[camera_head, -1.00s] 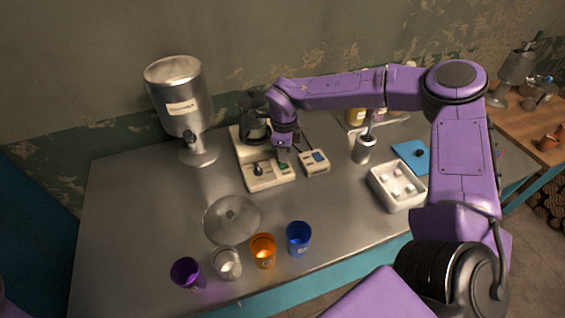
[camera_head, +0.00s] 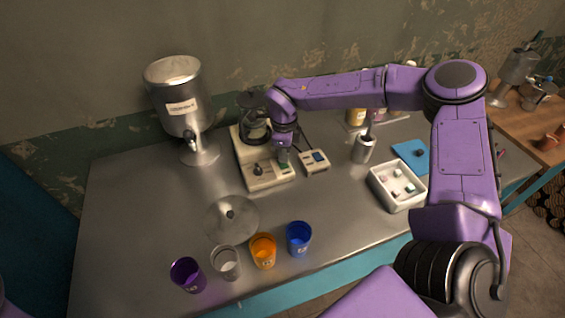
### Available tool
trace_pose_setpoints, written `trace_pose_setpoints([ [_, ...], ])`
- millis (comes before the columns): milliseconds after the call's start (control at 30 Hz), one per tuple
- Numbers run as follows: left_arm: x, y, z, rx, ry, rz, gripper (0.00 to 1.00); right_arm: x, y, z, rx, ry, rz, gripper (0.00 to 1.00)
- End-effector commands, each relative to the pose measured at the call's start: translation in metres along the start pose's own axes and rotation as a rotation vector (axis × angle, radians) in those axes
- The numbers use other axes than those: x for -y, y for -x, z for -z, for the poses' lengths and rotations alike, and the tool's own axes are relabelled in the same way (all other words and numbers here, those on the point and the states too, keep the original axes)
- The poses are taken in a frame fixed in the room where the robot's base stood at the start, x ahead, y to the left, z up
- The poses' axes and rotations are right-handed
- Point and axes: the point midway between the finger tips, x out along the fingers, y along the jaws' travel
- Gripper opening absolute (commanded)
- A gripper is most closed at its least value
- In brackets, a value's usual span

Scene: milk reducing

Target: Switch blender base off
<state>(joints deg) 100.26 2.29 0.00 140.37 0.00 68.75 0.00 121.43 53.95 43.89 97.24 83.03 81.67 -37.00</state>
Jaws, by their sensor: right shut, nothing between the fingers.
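The cream blender base (camera_head: 264,177) stands near the middle of the table. It has a dark knob on its front panel and a green part at the right of that panel. A dark, see-through vessel (camera_head: 253,108) sits at its back, partly hidden by my right arm. My right gripper (camera_head: 284,157) points down at the green part, shut and empty. Its tips look to be at or just above the green part; I cannot tell whether they touch. My left gripper is not in view.
A small device with a blue face (camera_head: 315,161) stands just right of the base. A metal dispenser (camera_head: 176,95) stands behind left. A clear round lid (camera_head: 232,217) and several cups, such as the orange cup (camera_head: 263,251), are in front. A white tray (camera_head: 396,202) is at the right.

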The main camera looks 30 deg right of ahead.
Motion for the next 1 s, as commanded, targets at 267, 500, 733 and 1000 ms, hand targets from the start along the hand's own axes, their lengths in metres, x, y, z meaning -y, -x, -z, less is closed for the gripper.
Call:
trace_pose_setpoints([
  [267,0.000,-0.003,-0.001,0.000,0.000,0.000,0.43,0.000,-0.005,0.000,0.000,0.000,0.000,0.00],
  [500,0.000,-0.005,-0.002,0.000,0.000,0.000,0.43,0.000,-0.009,0.000,0.000,0.000,0.000,0.00],
  [733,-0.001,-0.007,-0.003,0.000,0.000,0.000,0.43,0.000,-0.012,0.000,0.000,0.000,0.000,0.00],
  [1000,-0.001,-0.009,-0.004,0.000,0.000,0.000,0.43,0.000,-0.016,0.000,0.000,0.000,0.000,0.00],
])
